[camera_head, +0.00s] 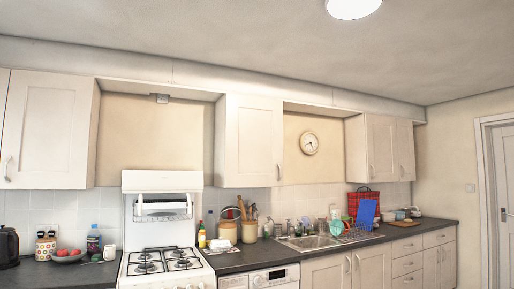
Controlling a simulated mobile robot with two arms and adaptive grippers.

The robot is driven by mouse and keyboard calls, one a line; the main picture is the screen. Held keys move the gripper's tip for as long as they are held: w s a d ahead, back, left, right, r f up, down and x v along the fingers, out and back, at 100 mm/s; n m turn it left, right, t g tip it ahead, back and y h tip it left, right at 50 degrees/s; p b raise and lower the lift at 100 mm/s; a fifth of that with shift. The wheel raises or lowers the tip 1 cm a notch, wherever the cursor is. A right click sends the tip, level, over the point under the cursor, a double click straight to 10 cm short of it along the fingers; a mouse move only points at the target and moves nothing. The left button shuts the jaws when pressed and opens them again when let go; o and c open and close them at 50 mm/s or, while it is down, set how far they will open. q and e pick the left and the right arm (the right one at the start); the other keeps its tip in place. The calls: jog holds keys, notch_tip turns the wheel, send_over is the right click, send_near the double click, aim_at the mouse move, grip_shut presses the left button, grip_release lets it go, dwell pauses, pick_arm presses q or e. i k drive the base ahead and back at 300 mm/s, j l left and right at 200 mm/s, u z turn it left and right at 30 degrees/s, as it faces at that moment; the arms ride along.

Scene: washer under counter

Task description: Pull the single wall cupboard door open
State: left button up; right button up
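The single wall cupboard (248,140) hangs in the middle of the wall, between the cooker and the sink. Its one cream door looks shut. A slim upright handle (279,172) sits low near the door's right edge. Neither of my grippers is in view, so nothing of mine is seen near the door.
Other wall cupboards hang at the left (50,130) and right (381,148). Below are a white cooker (162,208) with a raised grill, a dark counter (238,262) holding bottles and utensils, a washer (262,279) and a sink (309,242). The air before the cupboard looks clear.

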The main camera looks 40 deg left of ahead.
aim_at(255, 153)
jog(key=i+j+u, duration=0.8)
jog(key=i, duration=0.65)
jog(key=i+u, duration=0.2)
jog(key=i, duration=0.65)
